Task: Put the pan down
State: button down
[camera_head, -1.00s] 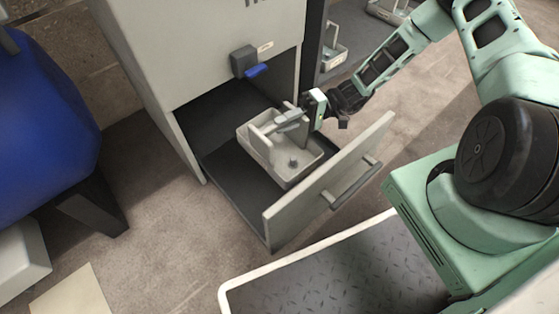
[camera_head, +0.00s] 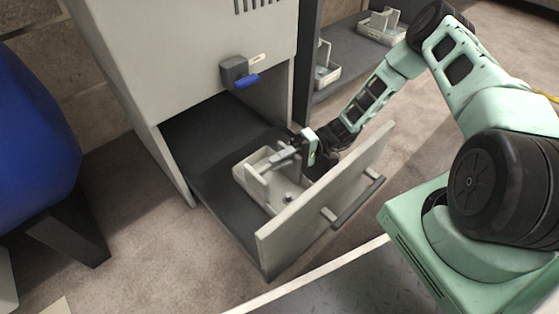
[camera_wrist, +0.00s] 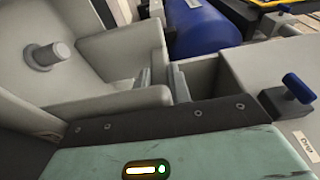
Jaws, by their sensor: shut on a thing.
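The pan (camera_head: 248,186) is a pale grey, open-topped box with an upright divider and a small round post inside. It is inside the pulled-out drawer (camera_head: 222,203), close behind the drawer front (camera_head: 325,190), which hides part of its near side. I cannot tell whether its bottom touches the drawer floor. My gripper (camera_head: 292,153) is shut on the pan's upright part from the right. The wrist view shows the two fingers (camera_wrist: 163,84) close together at the pan's wall, with the post (camera_wrist: 50,55) at left.
The cabinet (camera_head: 180,65) rises behind the drawer, with a blue-handled latch (camera_head: 240,75) above the opening. Other pans (camera_head: 327,72) stand on a shelf at the right. A blue tank (camera_head: 35,120) is at the left. Dark drawer floor shows bare left of the pan.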

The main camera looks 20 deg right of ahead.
jog(key=c, duration=1.3)
grip_release()
jog(key=shift+f, duration=0.1)
jog(key=shift+d+r, duration=0.1)
jog(key=shift+r, duration=0.1)
jog(key=w+d+p, duration=0.1)
jog(key=d+p, duration=0.4)
jog(key=d, duration=0.7)
jog(key=s+a+r+n+g+h, duration=0.2)
jog(key=s+a+r+g+h, duration=0.1)
jog(key=a+r+h, duration=0.5)
jog(key=s+a+r+n+g+h, duration=0.2)
jog(key=a+r+h, duration=0.3)
jog(key=r, duration=0.5)
jog(key=shift+s+a+r+n+t+h, duration=0.4)
jog(key=shift+s+a+r+t+h, duration=0.6)
jog(key=shift+s+r, duration=1.3)
jog(key=shift+s+a+r+n+t+h, duration=0.45)
jog(key=shift+s+a+r+t, duration=0.65)
jog(key=shift+s, duration=1.95)
jog(key=shift+s+a+r+n+t+h, duration=0.35)
jog(key=shift+s+a+r+t+h, duration=0.65)
jog(key=shift+s+r, duration=1.5)
